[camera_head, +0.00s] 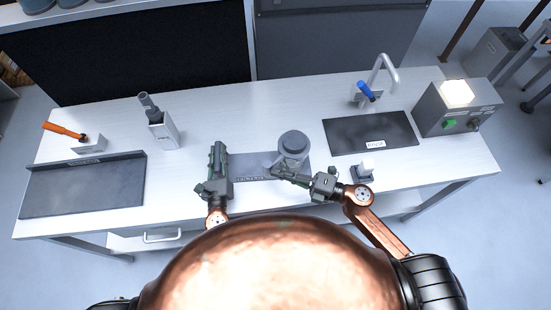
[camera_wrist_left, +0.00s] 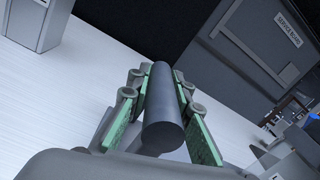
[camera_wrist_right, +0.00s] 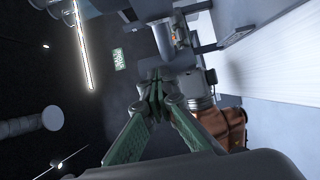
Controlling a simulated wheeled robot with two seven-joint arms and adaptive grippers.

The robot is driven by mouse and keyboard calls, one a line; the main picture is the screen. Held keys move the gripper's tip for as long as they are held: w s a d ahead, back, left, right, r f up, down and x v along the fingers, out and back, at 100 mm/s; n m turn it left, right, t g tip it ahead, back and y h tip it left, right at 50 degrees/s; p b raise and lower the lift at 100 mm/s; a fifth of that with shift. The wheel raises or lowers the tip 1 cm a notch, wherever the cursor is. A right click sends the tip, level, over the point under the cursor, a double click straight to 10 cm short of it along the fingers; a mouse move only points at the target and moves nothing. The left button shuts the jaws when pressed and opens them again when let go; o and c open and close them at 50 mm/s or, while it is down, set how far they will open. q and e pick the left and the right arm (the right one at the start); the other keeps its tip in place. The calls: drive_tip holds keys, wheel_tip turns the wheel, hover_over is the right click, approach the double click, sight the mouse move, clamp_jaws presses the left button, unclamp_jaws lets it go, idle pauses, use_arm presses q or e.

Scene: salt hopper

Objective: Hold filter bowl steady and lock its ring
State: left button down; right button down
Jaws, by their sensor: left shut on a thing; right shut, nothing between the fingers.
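The grey round filter bowl with its ring (camera_head: 293,142) stands upright on a grey labelled plate (camera_head: 240,164) near the table's front edge. My left gripper (camera_head: 217,155) is left of the bowl and apart from it. It is shut on a smooth grey cylinder (camera_wrist_left: 164,122), seen between its green pads in the left wrist view. I cannot tell what the cylinder belongs to. My right gripper (camera_head: 275,170) is shut and empty at the bowl's lower front side; I cannot tell if it touches. Its green fingertips (camera_wrist_right: 156,85) meet in the right wrist view.
A dark mat (camera_head: 350,134) lies right of the bowl, with a blue-handled tap (camera_head: 385,72) behind. A small white-topped piece (camera_head: 365,168) and a lamp box (camera_head: 455,108) stand right. Left are a tool holder (camera_head: 163,130), an orange-handled tool (camera_head: 65,131) and a dark tray (camera_head: 85,187).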

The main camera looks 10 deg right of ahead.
use_arm(q)
drive_tip(key=shift+s+f, duration=0.2)
drive_tip(key=shift+f, duration=0.75)
use_arm(e)
drive_tip(key=shift+w+a, duration=0.1)
drive_tip(key=shift+s+d+f, duration=0.1)
drive_tip(key=shift+s+d, duration=0.25)
drive_tip(key=shift+s, duration=0.25)
drive_tip(key=shift+s+d, duration=0.3)
drive_tip(key=shift+s, duration=0.25)
use_arm(q)
drive_tip(key=c, duration=2.1)
unclamp_jaws()
drive_tip(key=shift+o, duration=0.8)
drive_tip(key=shift+w, duration=0.2)
drive_tip(key=shift+o, duration=1.4)
drive_tip(key=shift+r, duration=0.25)
use_arm(e)
drive_tip(key=shift+w, duration=0.15)
use_arm(q)
drive_tip(key=shift+a, duration=0.1)
